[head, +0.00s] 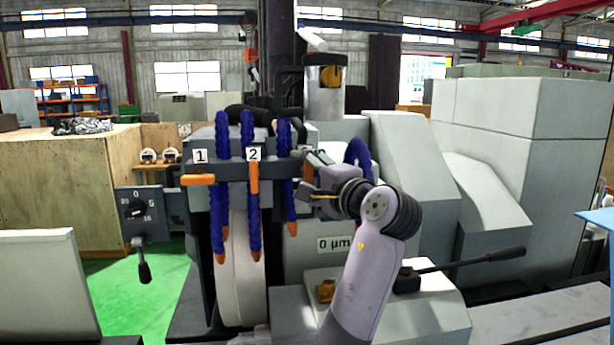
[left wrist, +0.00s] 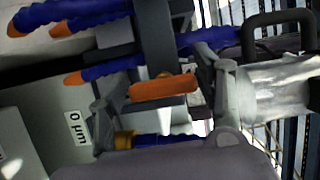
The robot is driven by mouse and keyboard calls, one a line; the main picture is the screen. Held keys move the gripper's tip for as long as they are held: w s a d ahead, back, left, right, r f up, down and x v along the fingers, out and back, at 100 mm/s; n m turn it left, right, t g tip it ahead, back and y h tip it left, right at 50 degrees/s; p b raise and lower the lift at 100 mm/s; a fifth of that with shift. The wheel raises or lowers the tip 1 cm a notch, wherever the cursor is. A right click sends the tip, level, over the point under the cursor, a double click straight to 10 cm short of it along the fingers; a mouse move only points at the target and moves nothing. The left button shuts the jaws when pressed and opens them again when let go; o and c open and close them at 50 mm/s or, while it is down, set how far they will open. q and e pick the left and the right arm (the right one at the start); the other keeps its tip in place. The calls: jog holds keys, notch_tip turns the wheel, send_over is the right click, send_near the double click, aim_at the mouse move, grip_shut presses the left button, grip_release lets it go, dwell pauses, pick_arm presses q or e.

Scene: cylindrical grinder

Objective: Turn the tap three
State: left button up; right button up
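The orange handle of tap three (left wrist: 165,87) shows in the left wrist view, lying along the vertical direction of the machine. My left gripper (left wrist: 160,98) is open, with one finger near each end of this handle; I cannot tell whether either touches it. Tap one's orange handle (head: 198,180) is level, under a "1" label. Tap two's orange handle (head: 252,177) hangs down under a "2" label. My right gripper is not in view.
Blue coolant hoses (head: 220,190) with orange tips hang in front of the grinding wheel (head: 241,270), close to my left gripper. A knob panel (head: 139,213) is at the left. A black lever (head: 470,260) sticks out at the lower right. A "0 µm" label (head: 336,244) sits below the gripper.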

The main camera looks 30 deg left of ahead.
pick_arm(q)
jog(key=shift+o, duration=0.9)
jog(key=v, duration=0.7)
jog(key=shift+s+d, duration=0.2)
jog(key=shift+d, duration=0.05)
